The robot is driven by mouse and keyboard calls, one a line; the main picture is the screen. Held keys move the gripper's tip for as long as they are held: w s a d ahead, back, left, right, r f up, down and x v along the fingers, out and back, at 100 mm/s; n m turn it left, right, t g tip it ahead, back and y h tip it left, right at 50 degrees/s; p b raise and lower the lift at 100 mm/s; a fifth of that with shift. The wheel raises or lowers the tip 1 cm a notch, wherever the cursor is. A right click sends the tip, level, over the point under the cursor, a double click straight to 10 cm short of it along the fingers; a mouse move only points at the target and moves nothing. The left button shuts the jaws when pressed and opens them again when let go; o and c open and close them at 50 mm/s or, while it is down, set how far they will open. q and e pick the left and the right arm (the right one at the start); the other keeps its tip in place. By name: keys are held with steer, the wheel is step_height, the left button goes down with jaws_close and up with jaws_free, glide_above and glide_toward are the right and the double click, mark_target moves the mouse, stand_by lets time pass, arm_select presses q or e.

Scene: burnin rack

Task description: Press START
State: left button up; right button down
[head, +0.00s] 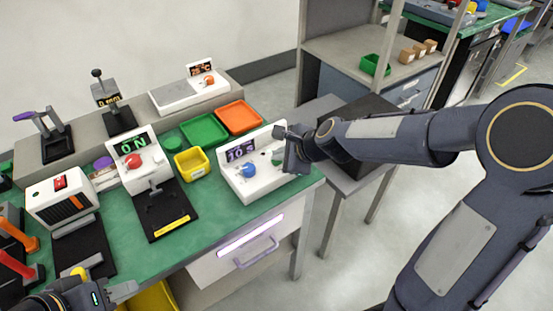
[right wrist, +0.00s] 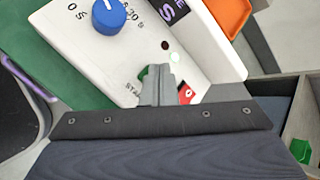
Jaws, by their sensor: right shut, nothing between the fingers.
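The white timer box (head: 243,180) sits at the right end of the green bench, with a blue knob (head: 249,170) and a lit display. In the right wrist view the blue knob (right wrist: 108,14) is clear. A green button (right wrist: 143,73) beside lettering that begins "STA" is partly hidden by my right fingers. My right gripper (right wrist: 158,82) is shut and empty, its tips over the panel at the green button; I cannot tell whether they touch it. A red button (right wrist: 186,93) lies just right of them. My left gripper (head: 122,291) is low at the left; its jaw gap is unclear.
A yellow bin (head: 191,166), green tray (head: 204,130) and orange tray (head: 238,117) stand left of and behind the timer box. A device with an "ON" display (head: 142,165) is further left. A grey side table (head: 345,172) adjoins the bench's right end.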

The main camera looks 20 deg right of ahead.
mark_target(280, 162)
stand_by(0.3)
steer(key=shift+r+p, duration=0.9)
steer(key=shift+p, duration=0.1)
step_height(280, 162, up, 5)
steer(key=p, duration=0.5)
stand_by(0.5)
